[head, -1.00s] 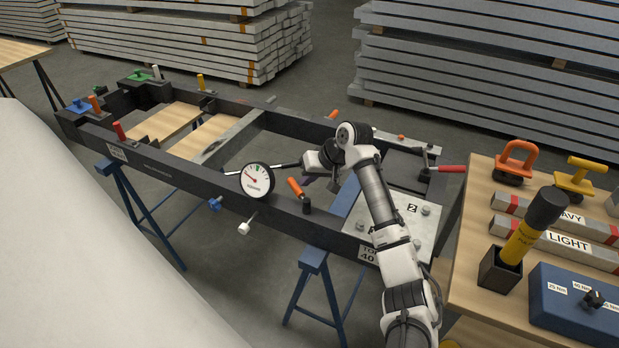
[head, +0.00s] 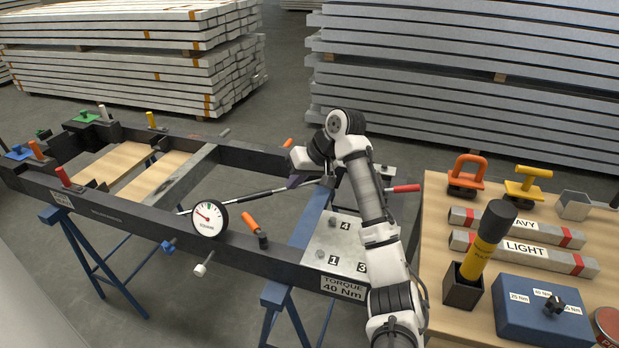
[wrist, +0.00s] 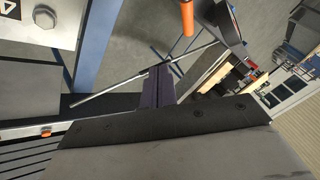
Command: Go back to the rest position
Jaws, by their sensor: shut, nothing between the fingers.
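My gripper (head: 300,181) hangs over the right part of the dark container frame (head: 140,216), just left of the bolted plate (head: 340,244). In the wrist view my gripper's dark fingers (wrist: 160,84) are together with nothing held between them. A long thin rod (head: 250,192) shows behind the round gauge (head: 209,219) and runs toward the gripper. In the wrist view the rod (wrist: 110,88) passes beyond the fingers. I cannot tell whether it touches them.
A wooden table (head: 437,212) at the right holds two labelled bars, a yellow-and-black tool (head: 490,240) in a black holder, a blue box (head: 540,310) and clamps. Orange-handled (head: 251,222) and red-handled (head: 404,188) levers stand up from the frame. Stacked beams (head: 450,70) lie behind.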

